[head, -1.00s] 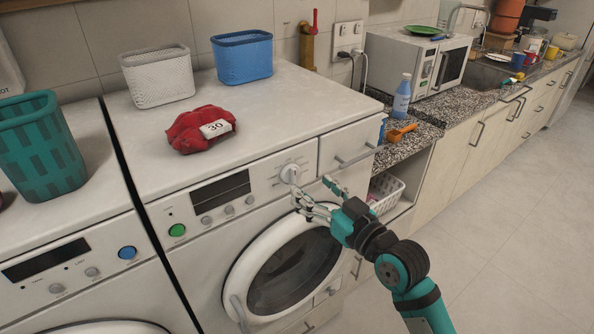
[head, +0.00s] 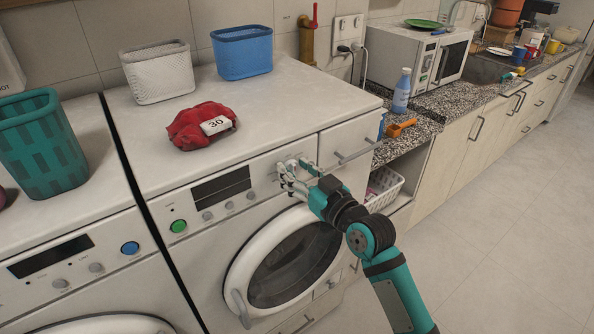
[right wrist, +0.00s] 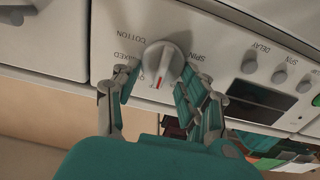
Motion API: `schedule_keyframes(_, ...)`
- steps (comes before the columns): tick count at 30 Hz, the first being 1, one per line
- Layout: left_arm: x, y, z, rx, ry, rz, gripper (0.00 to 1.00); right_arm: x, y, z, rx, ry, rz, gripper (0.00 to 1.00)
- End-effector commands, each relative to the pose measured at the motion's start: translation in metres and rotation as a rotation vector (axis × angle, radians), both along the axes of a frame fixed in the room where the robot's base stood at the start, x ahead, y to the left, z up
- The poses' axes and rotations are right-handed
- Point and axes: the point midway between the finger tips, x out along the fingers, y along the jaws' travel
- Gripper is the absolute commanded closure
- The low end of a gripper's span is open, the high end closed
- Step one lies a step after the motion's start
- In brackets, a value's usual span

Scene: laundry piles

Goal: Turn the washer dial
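The washer (head: 180,262) has a white front panel with a round grey-white dial (head: 287,164). In the right wrist view the dial (right wrist: 163,60) shows a red mark pointing toward my gripper, with printed labels such as "COTTON" and "MIXED" around it. My right gripper (head: 293,173) is at the panel, with its fingers around the dial. In the right wrist view the right gripper (right wrist: 160,85) is open, one finger on each side of the dial; firm contact cannot be told. In the head view the fingers partly cover the dial. My left gripper is not in view.
A red cloth tagged "30" (head: 192,121), a white basket (head: 158,75) and a blue basket (head: 242,52) sit on the washer. A second machine with a teal basket (head: 42,145) stands left. The round door (head: 240,265) is below the dial. Open floor lies right.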

Motion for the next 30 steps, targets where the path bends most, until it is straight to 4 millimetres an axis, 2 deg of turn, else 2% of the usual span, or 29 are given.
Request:
schedule_keyframes(1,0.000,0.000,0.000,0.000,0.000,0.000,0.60,0.000,0.000,0.000,0.000,0.000,-0.001,0.74)
schedule_keyframes(5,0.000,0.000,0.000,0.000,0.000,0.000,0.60,0.000,0.000,0.000,0.000,0.000,-0.001,0.89)
schedule_keyframes(17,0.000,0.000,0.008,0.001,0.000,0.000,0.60,0.001,-0.001,0.001,0.071,0.052,-0.001,0.89)
schedule_keyframes(30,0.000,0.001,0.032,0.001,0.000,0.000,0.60,0.003,-0.005,0.001,0.372,0.272,-0.001,0.89)
